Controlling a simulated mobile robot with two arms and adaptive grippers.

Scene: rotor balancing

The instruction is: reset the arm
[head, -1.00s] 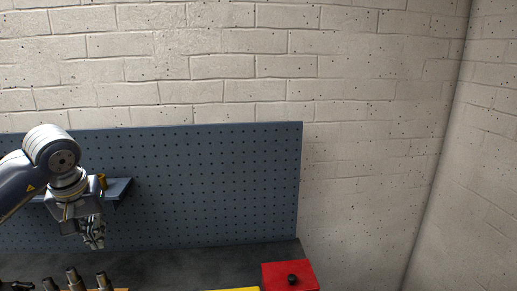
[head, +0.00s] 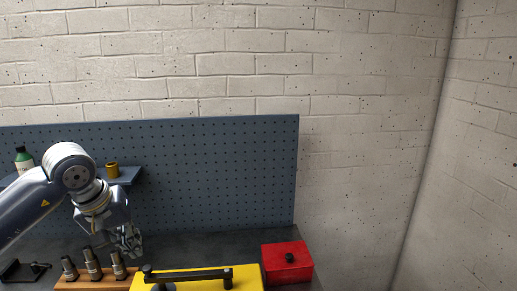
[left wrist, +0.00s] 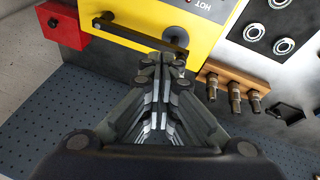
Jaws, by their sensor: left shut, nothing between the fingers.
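My left gripper (head: 132,240) hangs from the arm at the left of the head view, above the dark bench and in front of the pegboard. In the left wrist view its fingers (left wrist: 155,65) are shut with nothing between them. The fingertips point toward the yellow box and its black handle, but I cannot tell the gap. My right gripper is in neither view.
A yellow box (head: 200,287) with a black handle (head: 190,273) and a red box (head: 299,268) stand on the bench (head: 190,243). A wooden block (head: 97,285) holds dark metal cylinders. A shelf (head: 128,174) on the pegboard (head: 220,170) bears a green bottle (head: 24,160) and a yellow roll (head: 112,170).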

